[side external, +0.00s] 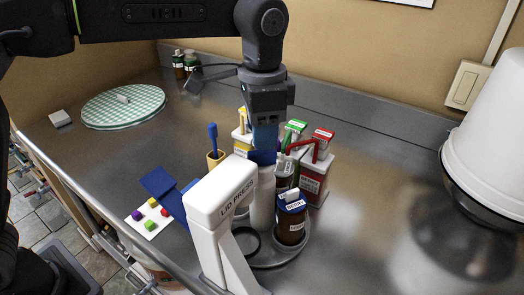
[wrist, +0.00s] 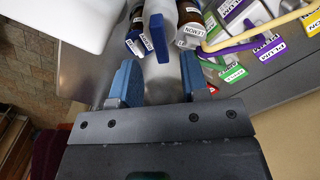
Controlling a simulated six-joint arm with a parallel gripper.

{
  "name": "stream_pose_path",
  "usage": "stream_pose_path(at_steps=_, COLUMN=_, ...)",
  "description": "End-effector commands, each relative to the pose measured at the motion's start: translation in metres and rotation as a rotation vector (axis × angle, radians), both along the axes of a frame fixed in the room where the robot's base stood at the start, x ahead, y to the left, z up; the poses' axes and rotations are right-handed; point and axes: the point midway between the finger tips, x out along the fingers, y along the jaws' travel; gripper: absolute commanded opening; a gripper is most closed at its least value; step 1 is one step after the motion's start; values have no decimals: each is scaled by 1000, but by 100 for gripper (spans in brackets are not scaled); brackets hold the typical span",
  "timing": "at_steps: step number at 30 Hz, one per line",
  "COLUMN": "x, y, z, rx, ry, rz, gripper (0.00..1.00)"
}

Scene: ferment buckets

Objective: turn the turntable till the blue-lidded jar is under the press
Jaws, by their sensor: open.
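The blue-lidded jar (side external: 291,222) stands upright on the grey turntable (side external: 302,245), right of the white lid press (side external: 220,190) and apart from its head in the side view. Its blue lid shows in the wrist view (wrist: 134,30). A second, dark jar (side external: 285,175) stands behind it; a jar labelled lemon (wrist: 189,22) shows in the wrist view. My gripper (side external: 264,150) is open above a pale upright post (side external: 262,205). In the wrist view, the post (wrist: 162,80) lies between my blue fingers (wrist: 158,85), with a blue bar (wrist: 155,38) beyond. Contact cannot be told.
Tins with red (side external: 316,178), green (side external: 295,128) and yellow (side external: 243,120) parts stand close behind the turntable. A white bucket (side external: 490,140) is at right. The counter's middle right is clear.

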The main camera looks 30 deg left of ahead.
Motion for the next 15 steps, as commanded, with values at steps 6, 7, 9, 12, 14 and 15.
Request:
stream_pose_path(at_steps=6, x=0, y=0, z=-37, rx=1, ry=2, rz=0, gripper=42)
stream_pose_path(at_steps=7, x=0, y=0, z=-40, rx=1, ry=2, rz=0, gripper=42)
stream_pose_path(at_steps=9, x=0, y=0, z=-46, rx=1, ry=1, rz=0, gripper=42)
stream_pose_path(at_steps=12, x=0, y=0, z=-51, rx=0, ry=0, rz=0, gripper=42)
stream_pose_path(at_steps=14, x=0, y=0, z=-53, rx=-1, ry=-1, rz=0, gripper=42)
stream_pose_path(at_steps=15, x=0, y=0, z=-53, rx=-1, ry=-1, rz=0, gripper=42)
